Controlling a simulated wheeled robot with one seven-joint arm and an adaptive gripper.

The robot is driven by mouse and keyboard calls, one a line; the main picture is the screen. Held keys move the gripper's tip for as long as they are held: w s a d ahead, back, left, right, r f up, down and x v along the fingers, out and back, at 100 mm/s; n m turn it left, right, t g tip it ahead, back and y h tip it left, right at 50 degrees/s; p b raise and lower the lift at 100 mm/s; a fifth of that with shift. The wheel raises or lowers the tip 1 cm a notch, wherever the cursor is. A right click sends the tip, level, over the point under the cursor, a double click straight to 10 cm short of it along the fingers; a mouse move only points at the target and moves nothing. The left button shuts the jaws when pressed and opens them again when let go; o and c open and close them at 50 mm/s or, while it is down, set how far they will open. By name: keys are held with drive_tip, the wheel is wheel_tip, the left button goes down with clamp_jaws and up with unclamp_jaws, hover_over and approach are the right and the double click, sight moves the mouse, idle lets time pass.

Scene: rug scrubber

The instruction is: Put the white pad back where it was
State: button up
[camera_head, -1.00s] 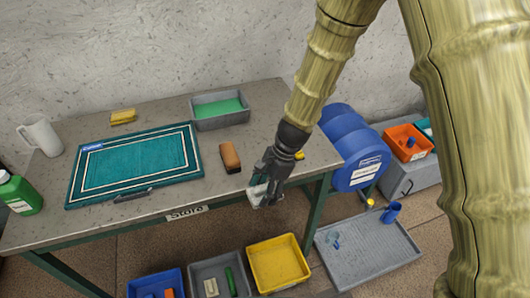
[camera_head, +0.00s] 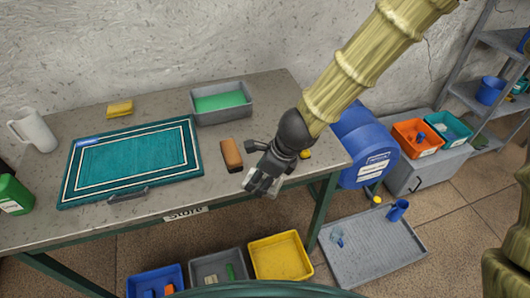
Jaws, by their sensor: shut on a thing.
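My gripper (camera_head: 258,180) is over the front right part of the grey table (camera_head: 170,210), near its front edge. It is shut on the white pad (camera_head: 272,190), which shows only as a pale piece under and beside the fingers. The fingers hide most of the pad. I cannot tell whether the pad touches the tabletop.
A brown brush (camera_head: 231,154) lies just left of my gripper. A teal rug (camera_head: 135,160) covers the table's left part. A grey tray with green contents (camera_head: 221,104) stands behind. A small yellow thing (camera_head: 305,154) lies right of my gripper. A blue barrel (camera_head: 365,145) stands beyond.

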drive_tip(key=shift+s+d+r+m, duration=0.1)
drive_tip(key=shift+r+m, duration=0.15)
drive_tip(key=shift+m, duration=0.25)
drive_tip(key=w+p, duration=0.3)
drive_tip(key=w, duration=0.2)
drive_tip(key=w+p, duration=0.4)
drive_tip(key=w, duration=0.1)
drive_tip(key=shift+w+d+f, duration=0.2)
drive_tip(key=shift+w, duration=0.15)
drive_tip(key=w+p, duration=0.3)
drive_tip(key=p, duration=0.1)
drive_tip(key=shift+f, duration=0.2)
drive_tip(key=shift+w+f+p, duration=0.3)
drive_tip(key=shift+w+p, duration=0.5)
drive_tip(key=shift+w, duration=0.05)
drive_tip(key=shift+d, duration=0.1)
drive_tip(key=shift+w, duration=0.1)
